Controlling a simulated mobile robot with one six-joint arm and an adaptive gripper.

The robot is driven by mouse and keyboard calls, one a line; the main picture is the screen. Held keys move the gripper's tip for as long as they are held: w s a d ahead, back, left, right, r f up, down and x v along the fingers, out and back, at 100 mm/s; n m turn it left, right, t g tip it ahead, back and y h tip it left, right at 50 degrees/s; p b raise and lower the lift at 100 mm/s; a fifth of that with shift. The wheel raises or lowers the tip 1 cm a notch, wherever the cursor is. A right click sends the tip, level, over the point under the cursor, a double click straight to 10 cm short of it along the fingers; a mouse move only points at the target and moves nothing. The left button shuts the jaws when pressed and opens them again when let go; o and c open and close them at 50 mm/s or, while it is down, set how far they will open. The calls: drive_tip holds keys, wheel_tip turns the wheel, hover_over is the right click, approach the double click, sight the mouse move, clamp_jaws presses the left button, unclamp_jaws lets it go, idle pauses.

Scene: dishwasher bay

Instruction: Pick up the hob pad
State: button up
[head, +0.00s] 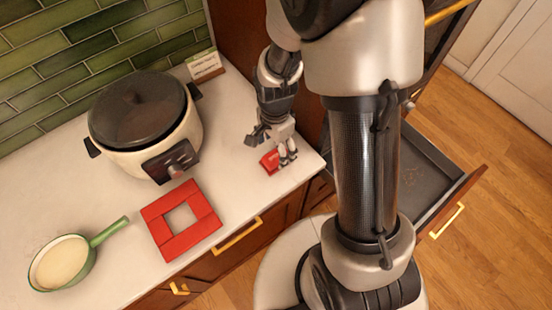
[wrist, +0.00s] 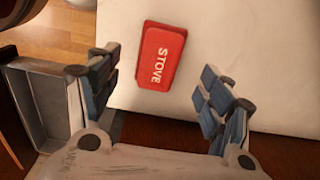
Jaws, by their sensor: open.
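The hob pad is a small red block marked STOVE in white letters. In the wrist view the hob pad (wrist: 160,57) lies on the white counter, ahead of my fingers and between their lines. In the head view the hob pad (head: 269,162) sits near the counter's right end, partly hidden by my gripper. My gripper (head: 287,155) is open above and beside it. In the wrist view my gripper (wrist: 163,95) shows two spread fingers with nothing between them at the tips.
A cream cooker (head: 150,120) with a dark lid stands at the back. A red square frame (head: 158,228) and a green-handled pan (head: 82,268) with pale contents lie on the counter. A small sign (head: 205,66) stands by the wall. A drawer (head: 455,190) is open at right.

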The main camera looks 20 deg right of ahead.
sight(276, 156)
wheel_tip(276, 156, down, 5)
drive_tip(key=shift+d+f+b, duration=0.1)
drive_tip(key=shift+b, duration=0.75)
drive_tip(key=shift+c, duration=0.5)
drive_tip(key=c, duration=1.1)
drive_tip(key=shift+c, duration=0.2)
wheel_tip(276, 156, up, 20)
drive_tip(key=p, duration=0.5)
